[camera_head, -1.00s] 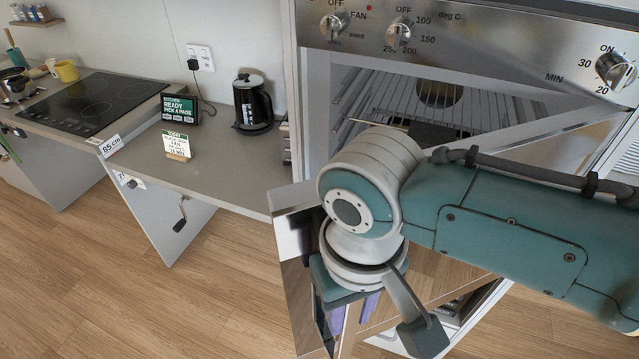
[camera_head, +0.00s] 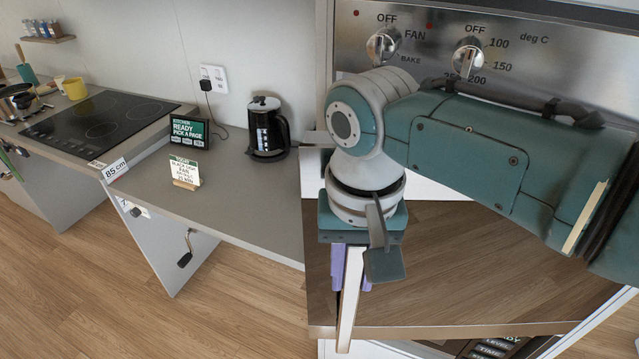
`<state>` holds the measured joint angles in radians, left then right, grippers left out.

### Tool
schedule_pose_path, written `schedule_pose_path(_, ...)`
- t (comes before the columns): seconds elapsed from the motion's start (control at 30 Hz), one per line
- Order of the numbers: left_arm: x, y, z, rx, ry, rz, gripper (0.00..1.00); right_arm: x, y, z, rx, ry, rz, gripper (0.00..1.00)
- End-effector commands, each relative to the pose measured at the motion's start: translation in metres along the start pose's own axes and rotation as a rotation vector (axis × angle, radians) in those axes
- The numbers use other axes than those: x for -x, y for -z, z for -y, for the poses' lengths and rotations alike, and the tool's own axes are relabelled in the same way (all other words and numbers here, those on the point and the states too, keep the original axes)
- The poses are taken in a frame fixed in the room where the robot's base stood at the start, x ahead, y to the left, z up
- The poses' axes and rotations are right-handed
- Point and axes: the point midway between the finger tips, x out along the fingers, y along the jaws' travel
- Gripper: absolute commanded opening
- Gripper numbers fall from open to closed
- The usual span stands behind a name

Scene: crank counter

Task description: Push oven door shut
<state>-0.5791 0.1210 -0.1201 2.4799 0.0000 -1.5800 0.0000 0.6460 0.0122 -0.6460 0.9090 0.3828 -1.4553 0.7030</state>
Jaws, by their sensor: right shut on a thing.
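I cannot tell whether a gap is left at the door's edge. My left gripper is not in view.
The control panel (camera_head: 500,60) with knobs is close above my arm. Wood floor (camera_head: 90,290) is clear at front left.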

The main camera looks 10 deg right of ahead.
Motion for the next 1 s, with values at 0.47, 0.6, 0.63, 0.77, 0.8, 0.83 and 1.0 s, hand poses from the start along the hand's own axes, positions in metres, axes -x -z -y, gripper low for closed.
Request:
schedule_pose_path(0.47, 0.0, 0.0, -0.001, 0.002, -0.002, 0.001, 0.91, 0.001, 0.001, 0.0, 0.0, 0.001, -0.003, 0.5)
schedule_pose_path(0.6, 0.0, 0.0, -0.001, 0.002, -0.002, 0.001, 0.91, 0.001, 0.001, 0.0, 0.0, 0.001, -0.002, 0.6)
schedule_pose_path(0.63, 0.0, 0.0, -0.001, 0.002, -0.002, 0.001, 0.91, 0.001, 0.001, 0.0, 0.0, 0.001, -0.002, 0.6)
schedule_pose_path(0.77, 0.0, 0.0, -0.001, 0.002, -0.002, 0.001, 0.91, 0.0, 0.0, 0.0, 0.0, 0.0, -0.001, 0.6)
schedule_pose_path(0.8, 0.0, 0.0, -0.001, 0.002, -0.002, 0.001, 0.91, 0.001, 0.0, 0.0, 0.0, 0.0, -0.001, 0.6)
schedule_pose_path(0.83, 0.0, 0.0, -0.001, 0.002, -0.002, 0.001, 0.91, 0.001, 0.0, 0.0, 0.0, 0.0, -0.001, 0.6)
schedule_pose_path(1.0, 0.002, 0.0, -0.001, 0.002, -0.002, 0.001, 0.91, 0.011, 0.001, 0.0, 0.0, 0.002, -0.002, 0.6)
